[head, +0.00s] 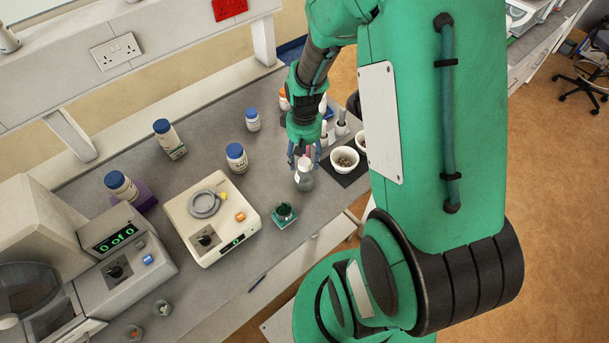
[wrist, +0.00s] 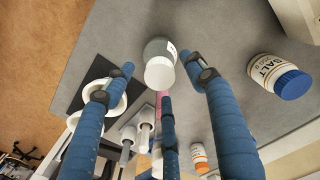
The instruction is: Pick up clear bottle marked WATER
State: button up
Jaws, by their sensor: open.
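A small clear bottle with a white cap (head: 304,178) stands upright on the grey bench, right below my gripper. In the wrist view the bottle (wrist: 160,64) shows its cap toward the camera, just beyond the fingers; I cannot read its label. My gripper (head: 304,153) points down at the bottle. Its blue fingers (wrist: 165,83) are spread apart with nothing held between them. The bottle's cap lies between and slightly beyond the fingertips in the wrist view; I cannot tell whether any finger touches it.
A jar marked SALT (wrist: 278,78) with a blue lid stands to one side. White bowls (head: 344,159) sit on a dark mat to the right. The bench edge is close on the right.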

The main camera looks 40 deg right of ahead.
aim_at(304, 161)
jog(key=shift+f, duration=1.75)
jog(key=shift+c, duration=0.2)
grip_shut()
